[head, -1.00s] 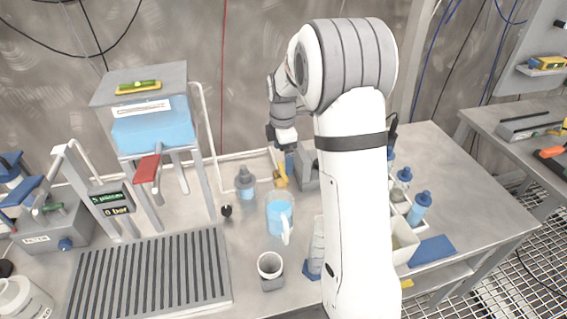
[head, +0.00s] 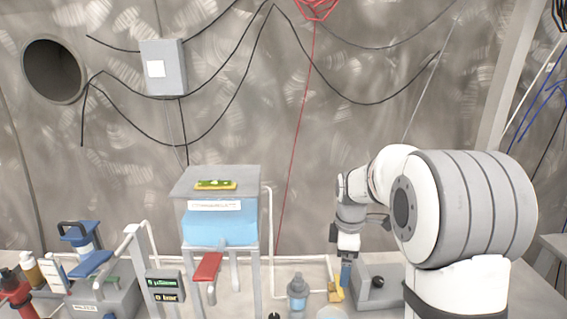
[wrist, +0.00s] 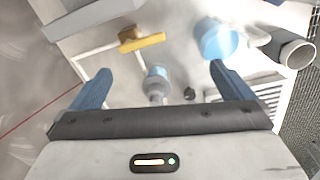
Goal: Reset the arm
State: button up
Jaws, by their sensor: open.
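My gripper (head: 346,272) hangs at the end of my white and grey arm, fingers down, over the back of the bench beside a small yellow part. In the wrist view my gripper (wrist: 160,80) has its two blue fingers wide apart with nothing held between them. A grey bottle with blue liquid (wrist: 157,80) shows beyond the gap between the fingers, apart from them. The head view shows the bottle (head: 298,290) left of the gripper.
A tank of blue liquid (head: 219,225) with a red lever (head: 208,268) stands left of my arm. A yellow handle (wrist: 142,43), a blue jug (wrist: 217,40) and a grey cup (wrist: 289,49) show beyond the fingers. A grey block with a black knob (head: 378,283) sits right of the gripper.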

jog(key=s+a+r+m+t, duration=0.1)
jog(key=s+r+m, duration=0.1)
jog(key=s+m, duration=0.5)
jog(key=s+a+r+m+t, duration=0.1)
jog(key=s+m, duration=0.7)
jog(key=s, duration=1)
jog(key=shift+r, duration=0.6)
jog(key=shift+a, duration=0.1)
